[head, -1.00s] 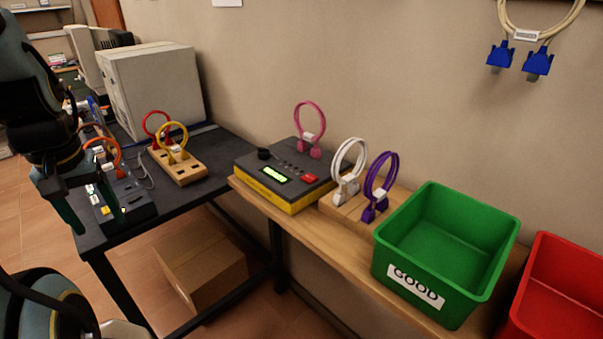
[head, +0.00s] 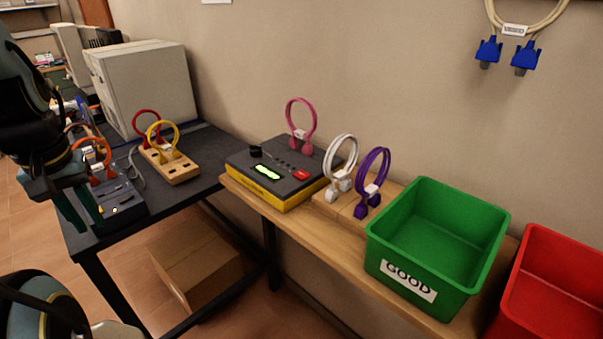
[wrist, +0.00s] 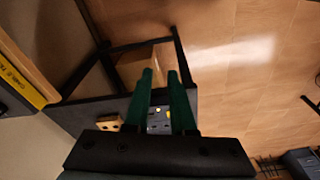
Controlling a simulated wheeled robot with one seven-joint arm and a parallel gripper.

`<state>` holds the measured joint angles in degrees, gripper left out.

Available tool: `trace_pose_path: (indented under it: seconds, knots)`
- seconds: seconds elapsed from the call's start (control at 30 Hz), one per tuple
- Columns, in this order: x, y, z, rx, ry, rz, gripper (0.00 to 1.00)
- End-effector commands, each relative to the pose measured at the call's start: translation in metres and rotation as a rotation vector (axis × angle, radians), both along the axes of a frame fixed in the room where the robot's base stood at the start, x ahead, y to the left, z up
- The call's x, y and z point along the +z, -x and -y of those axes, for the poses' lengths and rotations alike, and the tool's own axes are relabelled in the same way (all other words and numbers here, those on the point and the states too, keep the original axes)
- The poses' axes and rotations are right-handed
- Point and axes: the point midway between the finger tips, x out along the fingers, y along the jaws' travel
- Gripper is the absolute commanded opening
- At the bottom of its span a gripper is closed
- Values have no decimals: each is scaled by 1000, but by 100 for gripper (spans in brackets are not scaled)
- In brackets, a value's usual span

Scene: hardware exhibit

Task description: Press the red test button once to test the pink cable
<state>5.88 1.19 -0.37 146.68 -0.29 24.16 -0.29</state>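The cable tester (head: 270,195), a grey-topped yellow box, sits on the wooden bench in the head view. Its red button (head: 301,174) is near the front right of its top, beside a lit green display (head: 267,171). The pink cable (head: 301,125) stands as an upright loop at the tester's back right, its connector ends at the top surface. My gripper (head: 84,220) is at the left, over the dark table's front area, well away from the tester. In the wrist view my gripper (wrist: 160,75) points downward, its green fingers apart with nothing held between them.
White (head: 341,165) and purple (head: 372,180) cables stand on a wooden block right of the tester. The green GOOD bin (head: 400,285) and red bin (head: 550,290) are farther right. Red and yellow cables stand on a wooden block (head: 175,170). A grey monitor (head: 150,85) stands behind.

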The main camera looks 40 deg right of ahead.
Motion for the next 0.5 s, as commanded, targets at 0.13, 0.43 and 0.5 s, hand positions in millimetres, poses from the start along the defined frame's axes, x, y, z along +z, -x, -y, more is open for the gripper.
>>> trace_pose_path:
  seconds: [0.13, 0.43, 0.5]
  knots:
    - [0, 0, 0, 0, 0, 0, 5]
    - [0, 0, 0, 0, 0, 0, 0]
    - [0, 0, 0, 0, 0, 0, 0]
